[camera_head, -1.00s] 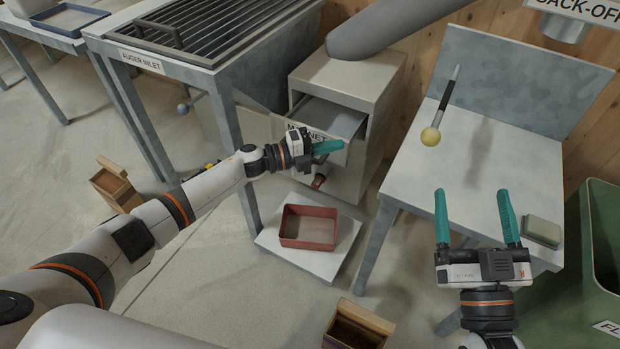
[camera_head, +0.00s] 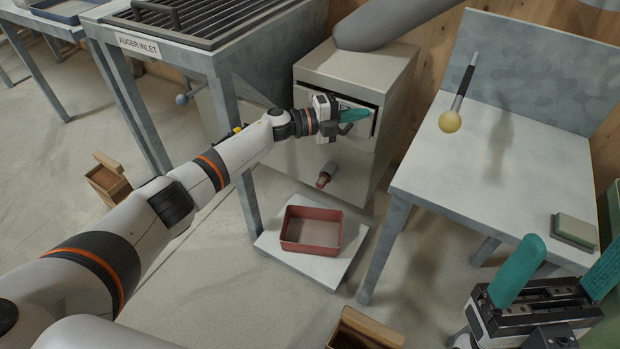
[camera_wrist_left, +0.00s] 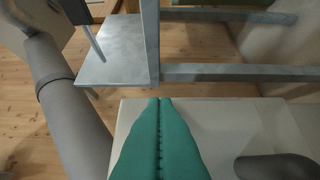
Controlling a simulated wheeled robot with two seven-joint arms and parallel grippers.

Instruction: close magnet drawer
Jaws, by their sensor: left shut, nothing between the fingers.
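The magnet drawer (camera_head: 363,129) is in the upper part of the grey cabinet (camera_head: 390,72), and its front sits almost flush. A thin dark gap shows along its top edge. My left gripper (camera_head: 366,114) is at the drawer front with its teal fingers together and empty, and it hides most of the label. Whether the fingers touch the front I cannot tell. In the left wrist view the shut fingers (camera_wrist_left: 160,102) point over a pale surface. My right gripper (camera_head: 563,268) is at the lower right, its fingers apart and empty, away from the drawer.
A red tray (camera_head: 284,243) stands on a low plate below the cabinet. The auger inlet table (camera_head: 150,52) is to the left. A large pipe (camera_head: 385,24) passes above the cabinet.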

